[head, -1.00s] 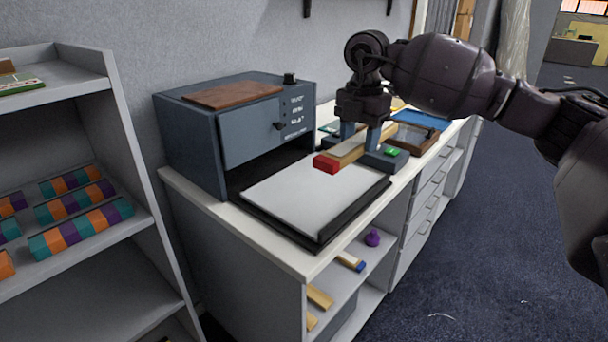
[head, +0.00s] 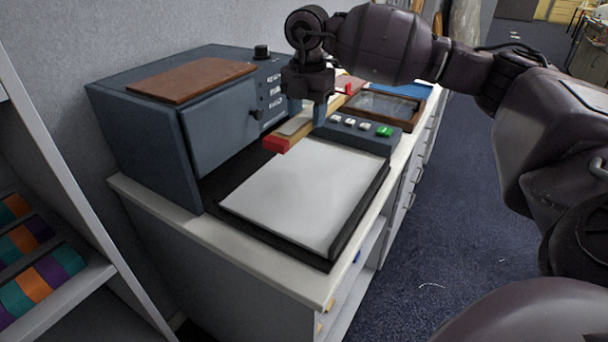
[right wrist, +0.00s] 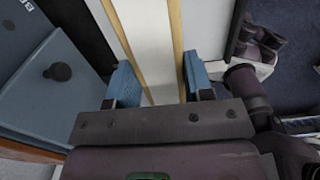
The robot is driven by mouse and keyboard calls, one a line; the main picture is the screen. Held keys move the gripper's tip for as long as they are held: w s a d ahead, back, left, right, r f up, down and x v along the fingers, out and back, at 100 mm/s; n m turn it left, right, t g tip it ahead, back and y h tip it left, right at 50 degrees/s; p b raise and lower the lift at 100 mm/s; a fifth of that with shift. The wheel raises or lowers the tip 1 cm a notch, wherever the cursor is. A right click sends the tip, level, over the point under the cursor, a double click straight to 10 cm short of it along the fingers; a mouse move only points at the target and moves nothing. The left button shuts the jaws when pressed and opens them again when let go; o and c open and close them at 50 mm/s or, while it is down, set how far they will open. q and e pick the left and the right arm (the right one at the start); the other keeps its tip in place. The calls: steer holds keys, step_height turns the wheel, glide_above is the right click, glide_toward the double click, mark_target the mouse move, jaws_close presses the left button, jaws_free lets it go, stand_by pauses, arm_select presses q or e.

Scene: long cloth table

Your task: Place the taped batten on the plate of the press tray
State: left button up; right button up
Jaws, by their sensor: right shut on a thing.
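The batten (head: 296,136) is a wood-coloured bar with a red end, held by my right gripper (head: 320,110). The gripper is shut on it, and the red end points towards the viewer near the far edge of the white plate (head: 305,195). The plate lies on the black press tray (head: 275,246), which extends from the blue-grey press (head: 165,125). The gap between batten and plate is hard to judge. In the right wrist view, a pale strip with wooden edges (right wrist: 176,40) shows between the two blue fingers. My left gripper is not in view.
A control box with a green button (head: 383,131) stands beyond the plate, close to the batten. A brown-framed tray (head: 385,107) is behind it. A brown board (head: 192,80) lies on the press. A shelf with coloured blocks (head: 40,265) stands at left. The plate's surface is clear.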

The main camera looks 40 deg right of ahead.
steer(key=b, duration=0.1)
glide_above(306, 184)
step_height(306, 184, down, 10)
steer(key=shift+d+f, duration=0.1)
steer(key=shift+f, duration=0.05)
step_height(306, 184, down, 5)
steer(key=shift+b, duration=0.65)
steer(key=shift+f, duration=0.4)
steer(key=shift+r, duration=0.1)
steer(key=o, duration=1)
